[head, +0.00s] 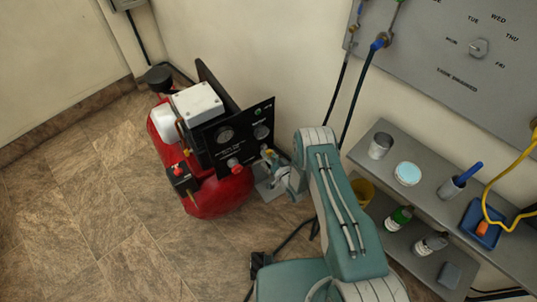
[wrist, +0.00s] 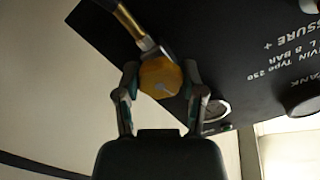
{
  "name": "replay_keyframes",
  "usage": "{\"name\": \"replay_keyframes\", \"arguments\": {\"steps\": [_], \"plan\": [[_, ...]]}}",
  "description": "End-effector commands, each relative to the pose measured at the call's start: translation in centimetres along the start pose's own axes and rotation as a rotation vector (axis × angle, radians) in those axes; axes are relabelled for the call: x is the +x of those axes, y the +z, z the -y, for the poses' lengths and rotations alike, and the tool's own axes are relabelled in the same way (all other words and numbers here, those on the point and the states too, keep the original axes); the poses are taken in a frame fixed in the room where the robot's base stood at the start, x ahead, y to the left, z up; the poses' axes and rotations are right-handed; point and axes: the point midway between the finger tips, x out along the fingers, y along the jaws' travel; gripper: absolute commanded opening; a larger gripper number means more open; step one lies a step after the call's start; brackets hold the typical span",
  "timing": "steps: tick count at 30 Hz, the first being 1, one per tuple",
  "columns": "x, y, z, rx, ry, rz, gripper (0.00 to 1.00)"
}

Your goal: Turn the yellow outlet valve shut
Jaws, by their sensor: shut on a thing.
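The yellow outlet valve (wrist: 160,77) is a rounded, many-sided knob, seen close up between my gripper's fingers in the wrist view. My gripper (wrist: 160,88) is shut on it, with one finger against each side. A brass fitting (wrist: 145,43) with a dark hose end runs up from the valve, beside the black panel. In the head view, my gripper (head: 275,168) is at the right side of the red compressor (head: 222,195), by the lower edge of its black gauge panel (head: 242,138). The valve is small and partly hidden there by my gripper.
A grey shelf unit (head: 420,199) with cans, bottles and a blue tray (head: 480,224) stands close to the right of my arm. Hoses (head: 353,95) hang from the grey wall panel (head: 430,50). The tiled floor (head: 90,220) at left is clear.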

Motion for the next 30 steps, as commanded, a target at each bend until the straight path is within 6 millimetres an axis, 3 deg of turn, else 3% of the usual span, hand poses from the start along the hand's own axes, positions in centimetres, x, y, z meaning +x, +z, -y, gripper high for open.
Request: {"name": "replay_keyframes", "arguments": {"steps": [12,29,30], "plan": [[0.12,-0.18,-0.23,0.216,0.004,-0.004,0.04],[0.05,-0.23,-0.35,0.255,0.007,-0.005,0.04],[0.04,-0.23,-0.36,0.255,0.008,-0.005,0.65]]}}
